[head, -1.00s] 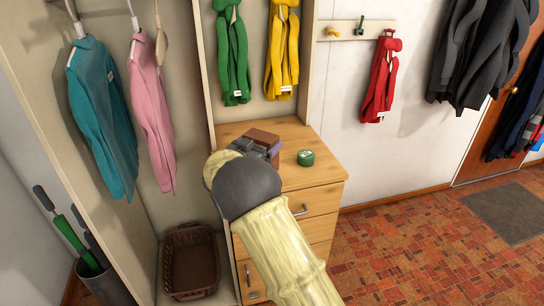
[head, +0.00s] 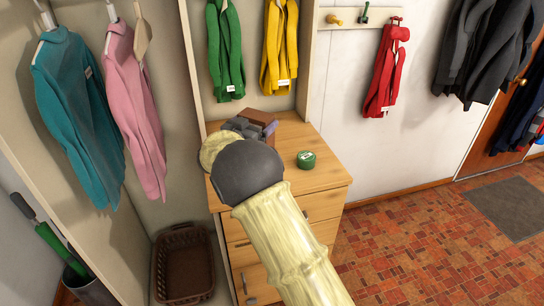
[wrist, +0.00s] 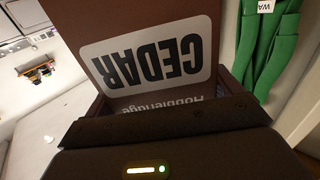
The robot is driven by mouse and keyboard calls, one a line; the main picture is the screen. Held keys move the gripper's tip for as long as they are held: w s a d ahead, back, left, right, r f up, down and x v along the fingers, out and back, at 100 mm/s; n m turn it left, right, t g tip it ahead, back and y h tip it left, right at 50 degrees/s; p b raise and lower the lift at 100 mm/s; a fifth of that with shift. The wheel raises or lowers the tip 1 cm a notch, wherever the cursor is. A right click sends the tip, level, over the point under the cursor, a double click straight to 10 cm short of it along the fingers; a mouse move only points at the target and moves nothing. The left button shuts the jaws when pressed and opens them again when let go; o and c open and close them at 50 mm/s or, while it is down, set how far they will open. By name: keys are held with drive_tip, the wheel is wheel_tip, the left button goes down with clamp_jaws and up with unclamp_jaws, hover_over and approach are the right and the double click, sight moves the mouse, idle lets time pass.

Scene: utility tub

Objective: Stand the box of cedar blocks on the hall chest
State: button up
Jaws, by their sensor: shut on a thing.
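The brown box of cedar blocks (head: 262,117) shows over the back of the hall chest's top in the head view. In the wrist view the box (wrist: 185,25) fills the middle, its white "CEDAR" label upside down. My gripper (head: 248,128) is shut on the box; its dark jaw (wrist: 170,122) crosses the label's lower part in the wrist view. The hall chest (head: 325,176) is light wood with drawers. My arm hides part of its top and front. I cannot tell whether the box touches the top.
A green round tin (head: 306,159) stands on the chest top, right of the box. Green (head: 225,50) and yellow (head: 279,45) garments hang behind the chest. A brown basket (head: 184,265) sits on the left. The chest top around the tin is clear.

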drive_tip(key=shift+s+a+f, duration=0.1)
drive_tip(key=shift+s+a, duration=0.1)
drive_tip(key=shift+s, duration=0.05)
wheel_tip(320, 180, down, 6)
drive_tip(key=shift+w+r, duration=0.1)
drive_tip(key=shift+w, duration=0.05)
drive_tip(key=shift+f, duration=1.9)
drive_tip(key=shift+f, duration=0.1)
drive_tip(key=o, duration=0.8)
drive_tip(key=shift+o, duration=0.3)
